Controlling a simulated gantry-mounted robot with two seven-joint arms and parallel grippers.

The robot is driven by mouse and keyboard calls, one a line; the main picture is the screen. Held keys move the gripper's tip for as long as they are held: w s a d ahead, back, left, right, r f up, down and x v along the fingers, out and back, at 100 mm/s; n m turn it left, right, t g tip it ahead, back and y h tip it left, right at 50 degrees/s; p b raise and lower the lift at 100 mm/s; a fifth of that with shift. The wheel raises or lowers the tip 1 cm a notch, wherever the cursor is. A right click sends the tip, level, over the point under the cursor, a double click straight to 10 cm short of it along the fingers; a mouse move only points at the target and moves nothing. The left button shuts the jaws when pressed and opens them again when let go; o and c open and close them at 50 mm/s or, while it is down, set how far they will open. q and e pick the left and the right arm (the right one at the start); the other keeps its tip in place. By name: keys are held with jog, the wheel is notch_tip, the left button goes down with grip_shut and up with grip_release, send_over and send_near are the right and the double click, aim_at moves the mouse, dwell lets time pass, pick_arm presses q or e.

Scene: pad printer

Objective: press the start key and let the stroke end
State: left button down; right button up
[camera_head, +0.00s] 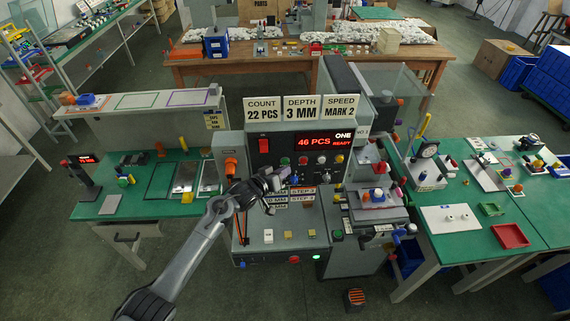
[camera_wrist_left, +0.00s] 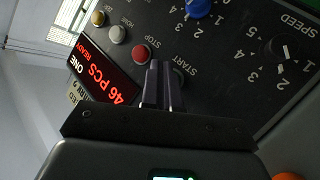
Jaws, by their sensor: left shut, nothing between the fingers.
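The pad printer's black control panel (camera_head: 262,147) carries a red-lit display (camera_head: 326,140) that reads "46 PCS", "ONE" and "READY". Below it, a row of round keys starts with a green start key (camera_head: 284,161) at the left. My left gripper (camera_head: 284,175) is shut and empty, just below that key. In the left wrist view, the closed fingertips (camera_wrist_left: 160,65) point at the panel between the red key (camera_wrist_left: 141,53) and the start key (camera_wrist_left: 178,77), which is partly hidden by the fingers. I cannot tell whether they touch the panel. My right gripper is not in view.
A blue knob (camera_wrist_left: 198,8) and a speed dial (camera_wrist_left: 285,47) are on the same panel. The printer's pad and jig side (camera_head: 376,196) stands right of the panel. A green bench with a red tray (camera_head: 510,236) is at the right.

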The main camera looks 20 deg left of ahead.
pick_arm(q)
jog(key=shift+w+a, duration=0.1)
jog(key=shift+w, duration=0.25)
jog(key=shift+w+a+b, duration=0.2)
jog(key=shift+w+b, duration=0.2)
jog(key=shift+b, duration=0.1)
dwell(0.6)
jog(key=shift+s, duration=0.1)
jog(key=shift+s+d+r+p, duration=0.1)
jog(key=shift+s+d+p, duration=0.3)
jog(key=shift+s+p, duration=0.55)
jog(key=shift+w, duration=0.2)
